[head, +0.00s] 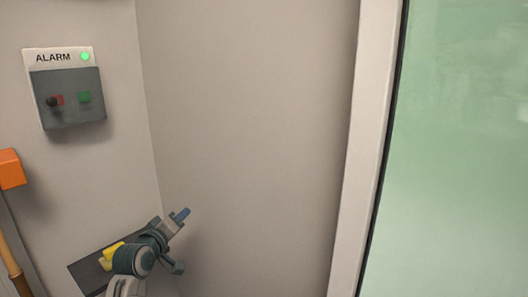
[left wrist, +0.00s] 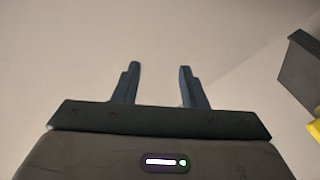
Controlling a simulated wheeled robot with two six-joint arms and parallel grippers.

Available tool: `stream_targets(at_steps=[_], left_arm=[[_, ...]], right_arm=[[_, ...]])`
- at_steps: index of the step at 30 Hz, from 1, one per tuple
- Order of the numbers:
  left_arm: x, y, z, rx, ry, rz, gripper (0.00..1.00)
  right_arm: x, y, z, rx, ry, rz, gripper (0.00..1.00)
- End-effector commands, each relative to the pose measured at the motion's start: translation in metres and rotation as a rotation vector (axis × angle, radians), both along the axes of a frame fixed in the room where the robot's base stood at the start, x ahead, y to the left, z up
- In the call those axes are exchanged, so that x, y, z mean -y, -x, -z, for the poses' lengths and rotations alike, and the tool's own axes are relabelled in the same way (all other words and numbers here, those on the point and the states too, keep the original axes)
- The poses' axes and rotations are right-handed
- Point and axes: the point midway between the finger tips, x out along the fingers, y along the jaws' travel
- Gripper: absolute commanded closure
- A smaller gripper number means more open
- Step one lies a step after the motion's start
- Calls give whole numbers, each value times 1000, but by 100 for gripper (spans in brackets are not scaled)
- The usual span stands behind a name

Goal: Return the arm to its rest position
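My left gripper (head: 179,241) is in the lower left of the head view, in front of the plain wall and beside a dark shelf. In the left wrist view its two fingers (left wrist: 156,88) stand apart with nothing between them, only bare wall beyond. It is open and empty. My right gripper is not in view.
An alarm panel (head: 68,98) with a green light hangs on the left wall. A dark shelf (head: 88,274) with a yellow object (head: 108,254) is beside my left arm. An orange thing (head: 11,169) is at the left edge. A greenish glass pane (head: 460,150) with a pale frame stands right.

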Motion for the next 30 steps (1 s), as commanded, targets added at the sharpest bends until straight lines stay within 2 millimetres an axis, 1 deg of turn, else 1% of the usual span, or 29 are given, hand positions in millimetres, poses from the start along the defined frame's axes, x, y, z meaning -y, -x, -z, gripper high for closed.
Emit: stream_targets(at_steps=[1, 2, 3, 5, 6, 8, 9, 11, 12, 14, 15, 18, 21, 24, 30], left_arm=[[1, 22, 33, -60, -59, 5, 62], [1, 35, 50, -94, -96, 9, 62], [1, 53, 72, -140, -146, 16, 62], [1, 82, 103, -208, -220, 28, 62], [0, 102, 122, -254, -268, 39, 62], [-1, 134, 149, -323, -339, 57, 62], [-2, 156, 166, -371, -385, 70, 62], [-4, 190, 187, -439, -453, 92, 62], [-5, 214, 201, -487, -496, 110, 62], [-8, 249, 218, -556, -560, 137, 62], [-10, 273, 227, -601, -601, 157, 62], [-14, 323, 243, -696, -682, 202, 62], [-18, 361, 251, -766, -739, 238, 62], [-21, 391, 256, -826, -783, 270, 62], [-26, 442, 259, -920, -850, 327, 62]], right_arm=[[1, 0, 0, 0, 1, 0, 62], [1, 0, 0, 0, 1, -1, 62], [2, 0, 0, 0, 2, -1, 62], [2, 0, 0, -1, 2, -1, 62], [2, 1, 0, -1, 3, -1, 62], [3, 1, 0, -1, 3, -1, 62], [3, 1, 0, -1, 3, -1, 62], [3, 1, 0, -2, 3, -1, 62], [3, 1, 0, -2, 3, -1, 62], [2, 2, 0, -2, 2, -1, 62], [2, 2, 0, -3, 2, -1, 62], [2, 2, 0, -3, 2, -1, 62], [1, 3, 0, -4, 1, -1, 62], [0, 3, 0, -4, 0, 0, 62], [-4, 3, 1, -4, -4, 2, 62]])
